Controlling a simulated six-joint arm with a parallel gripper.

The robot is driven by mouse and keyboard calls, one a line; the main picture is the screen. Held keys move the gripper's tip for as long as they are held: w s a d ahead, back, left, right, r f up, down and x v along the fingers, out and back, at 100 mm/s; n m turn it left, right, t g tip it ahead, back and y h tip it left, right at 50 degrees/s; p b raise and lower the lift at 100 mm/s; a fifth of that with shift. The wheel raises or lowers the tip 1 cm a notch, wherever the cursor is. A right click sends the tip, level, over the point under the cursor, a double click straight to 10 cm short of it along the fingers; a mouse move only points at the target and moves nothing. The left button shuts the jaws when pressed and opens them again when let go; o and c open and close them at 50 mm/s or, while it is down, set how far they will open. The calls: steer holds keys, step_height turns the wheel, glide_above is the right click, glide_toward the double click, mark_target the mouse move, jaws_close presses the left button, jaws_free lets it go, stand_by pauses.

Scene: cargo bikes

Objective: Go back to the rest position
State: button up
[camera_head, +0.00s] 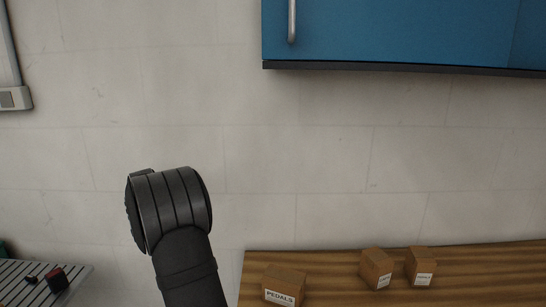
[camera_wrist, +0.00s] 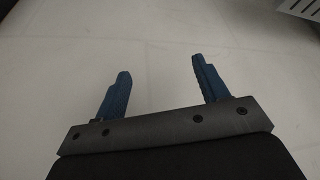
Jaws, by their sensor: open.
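My gripper (camera_wrist: 160,75) shows in the wrist view with its two blue fingers spread apart. It is open, and nothing is between the fingers. In the head view a dark part of my arm rises at the lower left in front of the wall, and the gripper itself cannot be seen there.
A wooden surface (camera_head: 340,268) at the lower right holds a pedals box (camera_head: 284,285) and two smaller boxes (camera_head: 376,268) (camera_head: 421,267). A blue cabinet (camera_head: 400,32) hangs above. A slatted grey surface (camera_head: 20,285) with small dark and red items is at the lower left.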

steer(key=d+r+m+h, duration=0.1)
steer(key=d+m+h, duration=0.3)
steer(key=d, duration=4.3)
steer(key=m, duration=0.6)
steer(key=shift+s+r+m, duration=0.2)
steer(key=shift+s+m, duration=0.2)
steer(key=w+a+n, duration=0.1)
steer(key=a, duration=0.6)
steer(key=a+n+y, duration=0.1)
steer(key=a+n, duration=0.1)
steer(key=a, duration=0.5)
steer(key=w+a+n, duration=0.1)
steer(key=a+n, duration=0.1)
steer(key=a, duration=0.5)
steer(key=shift+w+a+f+y, duration=0.15)
steer(key=shift+w+a+y, duration=0.1)
steer(key=shift+w+y, duration=0.15)
